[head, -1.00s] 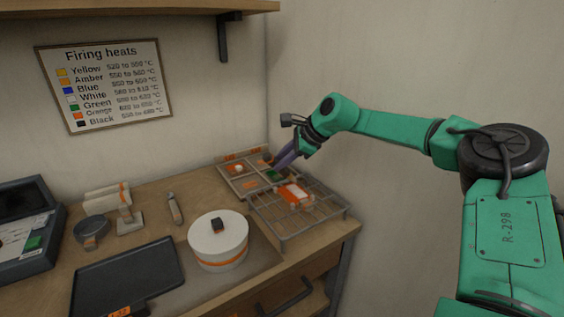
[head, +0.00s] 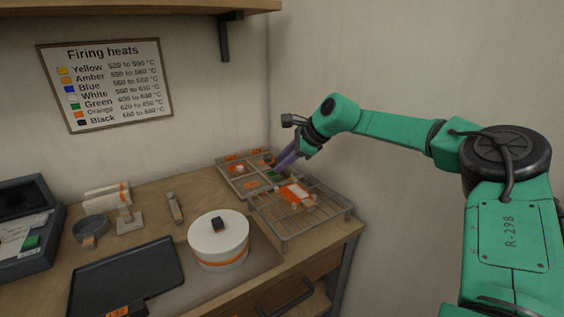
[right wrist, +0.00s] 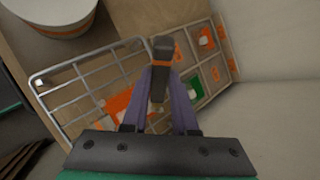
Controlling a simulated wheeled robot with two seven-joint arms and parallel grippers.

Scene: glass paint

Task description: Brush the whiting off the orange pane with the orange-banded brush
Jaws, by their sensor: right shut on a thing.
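My right gripper (head: 281,167) is over the seam between the compartment tray and the wire rack in the head view. In the right wrist view, its purple fingers (right wrist: 160,95) are shut on the orange-banded brush (right wrist: 162,48), which has a dark body and an orange band. The brush's lower end is partly hidden between the fingers. The orange pane (head: 297,190) lies on the wire rack (head: 322,212), with a white patch on it. In the right wrist view, the pane (right wrist: 117,104) is partly hidden by the fingers. My left gripper is not in view.
The compartment tray (head: 231,187) holds orange and green pieces at the rack's back. A white lidded pot (head: 218,250) with an orange band stands left of the rack. A dark tray (head: 125,280) lies at front left. The wall is close at right.

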